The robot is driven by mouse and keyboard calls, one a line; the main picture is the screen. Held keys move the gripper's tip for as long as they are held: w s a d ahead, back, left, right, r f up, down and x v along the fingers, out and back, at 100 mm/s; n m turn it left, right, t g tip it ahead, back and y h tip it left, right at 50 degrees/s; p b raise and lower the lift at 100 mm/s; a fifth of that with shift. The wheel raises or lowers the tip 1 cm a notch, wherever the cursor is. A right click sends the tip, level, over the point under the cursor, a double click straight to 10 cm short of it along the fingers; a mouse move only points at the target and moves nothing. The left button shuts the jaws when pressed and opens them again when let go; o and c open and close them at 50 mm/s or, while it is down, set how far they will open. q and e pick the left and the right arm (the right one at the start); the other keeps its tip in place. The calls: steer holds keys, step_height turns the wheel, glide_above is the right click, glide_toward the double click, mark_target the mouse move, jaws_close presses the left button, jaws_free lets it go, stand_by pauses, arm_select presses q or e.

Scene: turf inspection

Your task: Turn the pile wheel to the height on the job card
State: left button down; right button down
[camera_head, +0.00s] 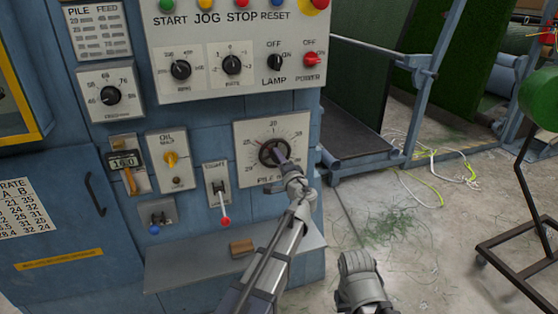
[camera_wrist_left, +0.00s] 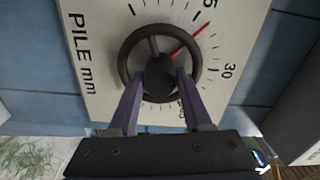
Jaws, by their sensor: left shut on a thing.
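The pile wheel (camera_head: 267,147) is a dark ring with a hub and spoke, on a white dial plate (camera_head: 244,128) lettered PILE mm. It also shows in the left wrist view (camera_wrist_left: 127,62). My left gripper (camera_head: 279,153) is shut on it, its two fingers (camera_wrist_left: 160,88) on either side of the hub. A thin red pointer line (camera_wrist_left: 191,40) runs from the wheel across the scale, between a label ending in 5 and the 30. A printed sheet (camera_head: 25,208) headed RATE, with columns A and B, is cut off at the left; I cannot tell whether it is the job card.
A control panel (camera_head: 200,85) with knobs and buttons sits above the wheel. A lever with a red tip (camera_head: 224,220) is left of it. A ledge (camera_head: 190,270) below carries a small brown block (camera_head: 242,247). Loose cords (camera_head: 440,170) and green clippings lie on the floor.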

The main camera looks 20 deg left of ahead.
arm_select(q)
steer(key=m, duration=0.5)
steer(key=shift+m, duration=0.3)
steer(key=m, duration=0.5)
steer(key=shift+f, duration=0.1)
steer(key=m, duration=0.5)
steer(key=shift+m, duration=0.4)
steer(key=m, duration=0.4)
steer(key=shift+s+m, duration=0.1)
steer(key=shift+m, duration=0.6)
steer(key=shift+c, duration=1.7)
jaws_free()
